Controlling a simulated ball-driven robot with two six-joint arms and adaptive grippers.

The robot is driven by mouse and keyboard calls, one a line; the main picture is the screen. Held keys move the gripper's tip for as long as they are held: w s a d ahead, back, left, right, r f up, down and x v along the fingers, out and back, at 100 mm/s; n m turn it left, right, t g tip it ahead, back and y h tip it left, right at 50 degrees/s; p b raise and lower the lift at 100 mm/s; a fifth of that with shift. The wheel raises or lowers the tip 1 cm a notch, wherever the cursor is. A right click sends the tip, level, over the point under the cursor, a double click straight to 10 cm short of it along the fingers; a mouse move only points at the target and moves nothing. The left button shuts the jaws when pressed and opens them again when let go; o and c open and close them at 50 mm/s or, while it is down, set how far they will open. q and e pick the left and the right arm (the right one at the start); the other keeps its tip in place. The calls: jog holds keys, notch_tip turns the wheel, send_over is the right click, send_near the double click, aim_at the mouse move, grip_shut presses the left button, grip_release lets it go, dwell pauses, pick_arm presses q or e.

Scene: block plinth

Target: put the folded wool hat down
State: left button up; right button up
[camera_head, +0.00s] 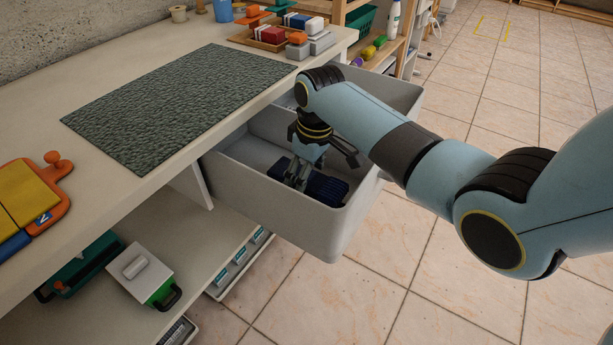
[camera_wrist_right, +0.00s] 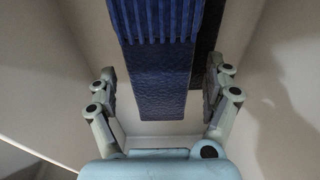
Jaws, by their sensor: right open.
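The folded wool hat (camera_head: 328,187) is dark blue with a ribbed part. It lies in the grey pull-out bin (camera_head: 338,228) under the worktop. In the right wrist view the hat (camera_wrist_right: 160,80) shows its ribbed part at the top and a smoother flap below, in the middle of the picture. My right gripper (camera_head: 322,170) reaches down into the bin over the hat. Its fingers are spread, one on each side of the hat, with gaps visible in the right wrist view (camera_wrist_right: 162,76). Part of the hat is hidden by the gripper in the head view. My left gripper is in neither view.
The bin walls stand close around my right gripper. A grey-green mat (camera_head: 180,100) lies bare on the worktop (camera_head: 95,98). Blocks on a wooden tray (camera_head: 262,38) stand at the back. An orange and yellow board (camera_head: 30,195) is at the left. A lower shelf holds containers.

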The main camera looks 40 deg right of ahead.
aim_at(312, 180)
notch_tip(312, 180, up, 12)
jog(key=s+p, duration=0.1)
jog(key=p, duration=0.1)
jog(key=shift+s+d+f+p, duration=0.15)
jog(key=shift+d+f+p, duration=0.1)
jog(key=shift+p, duration=0.05)
